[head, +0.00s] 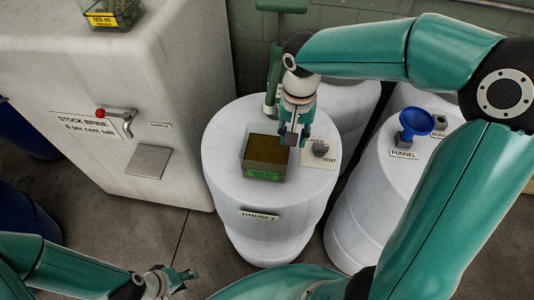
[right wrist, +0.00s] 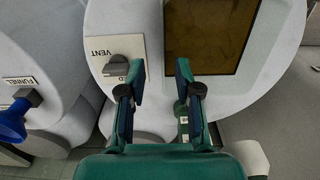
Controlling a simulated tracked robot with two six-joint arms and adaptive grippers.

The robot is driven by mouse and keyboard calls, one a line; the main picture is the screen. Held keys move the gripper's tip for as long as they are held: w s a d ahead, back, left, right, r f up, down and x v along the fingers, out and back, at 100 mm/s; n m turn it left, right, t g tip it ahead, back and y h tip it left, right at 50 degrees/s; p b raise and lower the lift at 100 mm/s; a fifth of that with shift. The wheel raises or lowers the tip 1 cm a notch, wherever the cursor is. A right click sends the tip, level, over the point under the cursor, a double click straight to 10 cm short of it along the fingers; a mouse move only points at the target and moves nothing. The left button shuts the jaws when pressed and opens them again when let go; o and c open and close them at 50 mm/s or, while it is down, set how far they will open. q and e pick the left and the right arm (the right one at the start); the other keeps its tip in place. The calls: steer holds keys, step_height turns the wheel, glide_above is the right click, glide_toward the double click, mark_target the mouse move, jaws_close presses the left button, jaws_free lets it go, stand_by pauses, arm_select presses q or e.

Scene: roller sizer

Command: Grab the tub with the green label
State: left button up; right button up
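The tub with the green label (head: 264,150) sits on top of the white drum marked DRUM 1 (head: 230,175). It is a squarish clear tub with brown contents, and its green label (head: 262,175) faces the front. My right gripper (head: 294,138) is over the drum at the tub's right rear edge. In the right wrist view the right gripper (right wrist: 160,72) is open and empty, with one finger near the tub (right wrist: 212,38) and the other near the vent plate. My left gripper (head: 182,278) is low at the bottom left, apart from the tub, open and empty.
A vent plate with a grey knob (head: 320,150) is on the drum right of the tub. A blue funnel (head: 418,122) stands on the drum to the right. The stock brine tank (head: 85,75) is at left, with a yellow-labelled tub (head: 110,12) on top.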

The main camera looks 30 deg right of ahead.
steer(key=shift+s+a+f+p, duration=0.1)
steer(key=shift+a+f+p, duration=0.1)
steer(key=shift+f, duration=1.25)
steer(key=shift+s+a+f+p, duration=0.1)
steer(key=shift+a+f+p, duration=0.1)
steer(key=shift+f, duration=1.2)
steer(key=shift+c, duration=0.3)
jaws_close()
steer(key=shift+w+r, duration=0.1)
